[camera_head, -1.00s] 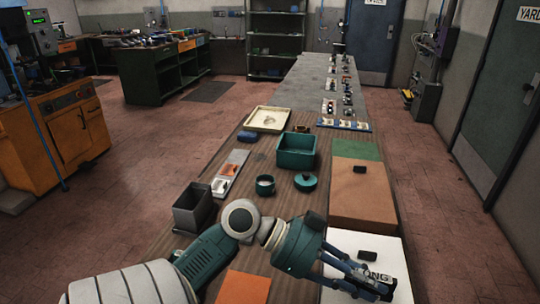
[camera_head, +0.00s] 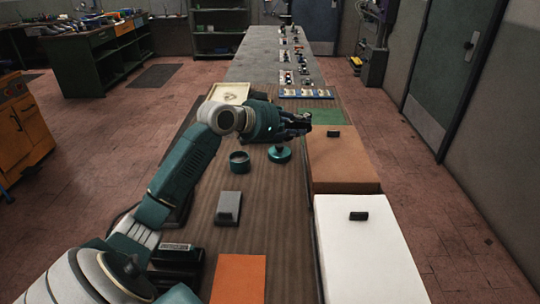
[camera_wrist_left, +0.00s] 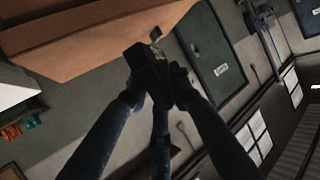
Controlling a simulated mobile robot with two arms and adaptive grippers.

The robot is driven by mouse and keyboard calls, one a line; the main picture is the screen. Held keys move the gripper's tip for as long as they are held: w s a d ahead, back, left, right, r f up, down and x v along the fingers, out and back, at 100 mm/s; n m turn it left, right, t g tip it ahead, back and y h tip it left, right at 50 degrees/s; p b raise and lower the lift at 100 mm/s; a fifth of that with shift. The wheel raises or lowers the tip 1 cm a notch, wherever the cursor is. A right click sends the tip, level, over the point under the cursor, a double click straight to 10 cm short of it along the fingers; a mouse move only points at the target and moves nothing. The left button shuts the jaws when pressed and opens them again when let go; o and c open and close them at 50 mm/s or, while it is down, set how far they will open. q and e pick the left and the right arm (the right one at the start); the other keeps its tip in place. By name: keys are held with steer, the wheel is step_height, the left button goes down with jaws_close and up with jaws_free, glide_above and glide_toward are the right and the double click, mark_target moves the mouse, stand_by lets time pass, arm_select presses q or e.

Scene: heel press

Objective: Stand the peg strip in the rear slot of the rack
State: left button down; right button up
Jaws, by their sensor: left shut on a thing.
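My left gripper (camera_head: 300,127) is at the far part of the bench, beside the brown box and near the green panel. It is shut on a dark block-like piece, which shows in the left wrist view (camera_wrist_left: 150,72) between the fingers, with small pale marks at one end. I cannot tell for sure that this piece is the peg strip. A blue strip-like holder (camera_head: 305,93) with several small pieces lies further back on the bench. I cannot tell which thing is the rack, and no rear slot can be made out. My right gripper is not in view.
A teal cup (camera_head: 239,162) and a teal lid (camera_head: 280,154) stand below my left arm. The brown box (camera_head: 340,165) and white box (camera_head: 365,260) line the right edge. A grey wedge (camera_head: 228,208) and an orange sheet (camera_head: 238,280) lie nearer.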

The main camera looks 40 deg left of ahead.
arm_select(q)
steer(key=w+a+r+n+y, duration=0.1)
steer(key=w+a+r, duration=0.1)
steer(key=a, duration=0.2)
steer(key=p, duration=0.2)
glide_above(287, 173)
steer(key=shift+y, duration=0.3)
step_height(287, 173, down, 15)
steer(key=shift+s+r, duration=0.1)
steer(key=shift+r, duration=0.05)
step_height(287, 173, down, 5)
steer(key=shift+f, duration=0.2)
steer(key=c, duration=1.8)
jaws_free()
steer(key=shift+r, duration=0.1)
